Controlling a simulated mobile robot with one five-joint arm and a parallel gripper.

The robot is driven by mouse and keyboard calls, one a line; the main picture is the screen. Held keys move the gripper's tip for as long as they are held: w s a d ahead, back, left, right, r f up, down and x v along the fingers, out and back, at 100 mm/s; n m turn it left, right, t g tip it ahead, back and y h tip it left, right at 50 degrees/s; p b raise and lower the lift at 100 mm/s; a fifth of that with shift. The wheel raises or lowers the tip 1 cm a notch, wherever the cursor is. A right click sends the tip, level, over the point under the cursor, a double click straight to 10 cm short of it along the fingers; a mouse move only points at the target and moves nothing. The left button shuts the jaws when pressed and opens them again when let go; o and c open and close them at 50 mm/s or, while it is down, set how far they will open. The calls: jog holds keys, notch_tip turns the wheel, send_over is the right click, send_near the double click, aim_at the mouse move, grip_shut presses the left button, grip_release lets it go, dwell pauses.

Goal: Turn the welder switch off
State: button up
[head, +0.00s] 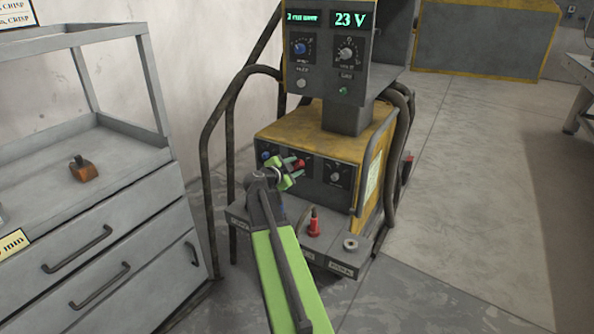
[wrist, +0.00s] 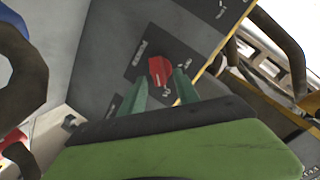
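The welder (head: 375,135) is a yellow and dark grey machine with dials on its front. Its red switch (wrist: 160,70) sits on the dark front panel in the wrist view, with small white lettering around it too blurred to read surely. The switch also shows in the head view (head: 299,164), partly behind my gripper (head: 292,171). My gripper is open, its two green fingers (wrist: 163,83) apart. The fingertips are close to the switch, one at its lower left and one at its right. I cannot tell whether they touch it.
An upper box with lit displays (head: 327,19) and knobs stands above the switch panel. Dark curved tubes (head: 222,105) flank the welder. A red-topped connector (head: 314,224) stands on the ledge below. A grey drawer cabinet (head: 100,240) is at left. Floor at right is clear.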

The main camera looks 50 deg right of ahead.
jog(key=shift+w+d+f, duration=0.1)
jog(key=shift+w+d, duration=0.05)
jog(key=shift+d, duration=0.4)
jog(key=shift+c, duration=0.4)
grip_shut()
jog(key=shift+w, duration=0.15)
